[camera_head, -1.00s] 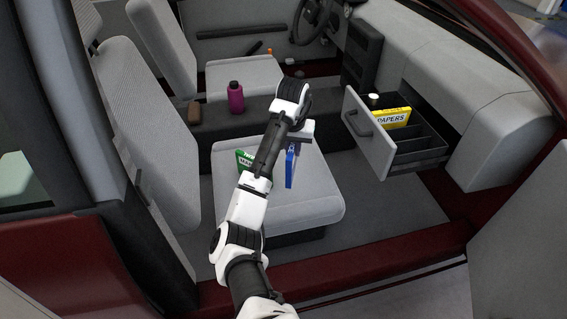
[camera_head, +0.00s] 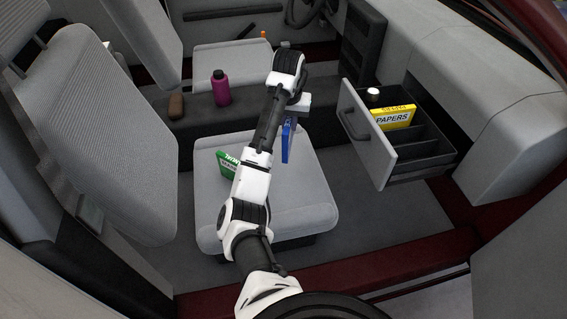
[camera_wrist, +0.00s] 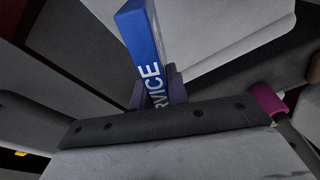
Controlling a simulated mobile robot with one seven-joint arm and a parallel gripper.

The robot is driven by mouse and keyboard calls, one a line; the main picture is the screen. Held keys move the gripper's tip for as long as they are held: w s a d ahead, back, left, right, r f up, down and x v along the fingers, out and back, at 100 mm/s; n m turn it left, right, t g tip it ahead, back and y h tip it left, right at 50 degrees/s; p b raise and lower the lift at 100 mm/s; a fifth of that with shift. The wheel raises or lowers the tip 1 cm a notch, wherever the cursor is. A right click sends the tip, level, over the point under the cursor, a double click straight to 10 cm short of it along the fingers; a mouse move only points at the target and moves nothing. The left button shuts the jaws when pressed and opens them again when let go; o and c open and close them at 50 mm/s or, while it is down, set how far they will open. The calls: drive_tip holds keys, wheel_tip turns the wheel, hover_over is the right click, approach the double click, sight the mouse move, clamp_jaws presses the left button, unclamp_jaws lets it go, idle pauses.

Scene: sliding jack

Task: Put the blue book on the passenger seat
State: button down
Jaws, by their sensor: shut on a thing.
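The blue book (camera_head: 287,141) hangs upright under my gripper (camera_head: 290,119), over the right part of the grey passenger seat (camera_head: 305,190). In the wrist view the blue book (camera_wrist: 143,40) shows white letters reading "RVICE". My gripper (camera_wrist: 158,90) is shut on it there. Whether the book's lower edge touches the seat cannot be told. A green book (camera_head: 228,165) lies on the left part of the seat, partly hidden by my arm.
An open drawer (camera_head: 375,140) with a yellow "PAPERS" box (camera_head: 394,117) and a white-capped item (camera_head: 373,94) juts out at right. A magenta bottle (camera_head: 221,90) and a brown object (camera_head: 176,107) stand on the console. The seat's front is clear.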

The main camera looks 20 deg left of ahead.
wheel_tip(320, 180, down, 14)
drive_tip(key=shift+f, duration=0.1)
idle(0.4)
drive_tip(key=c, duration=1.4)
unclamp_jaws()
drive_tip(key=shift+f, duration=0.15)
drive_tip(key=shift+o, duration=0.2)
